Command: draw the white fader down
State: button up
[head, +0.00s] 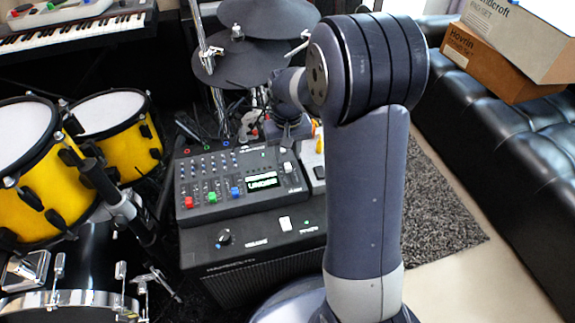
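A dark mixer (222,209) with rows of small knobs and a lit display (262,182) sits on top of a black amplifier-like box. A white cap (287,168), which looks like the white fader, stands at the mixer's right side, right of the display. Red (189,202), green (212,197) and blue (235,192) caps stand along its front left. My gripper (287,143) points down over the mixer's back right corner, just behind the white cap. It looks apart from the cap. Its fingers are too small and dark to tell open from shut.
The black box (238,262) below carries a knob (224,238) and a white switch (285,223). Another device (312,165) lies close right of the mixer. Yellow drums (128,137) stand left, dark pads (268,18) behind, a black sofa (505,150) right.

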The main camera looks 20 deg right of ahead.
aim_at(288, 167)
notch_tip(288, 167, down, 4)
jog(key=shift+s+f+b, duration=0.1)
jog(key=shift+b, duration=0.45)
jog(key=shift+c, duration=0.4)
grip_shut()
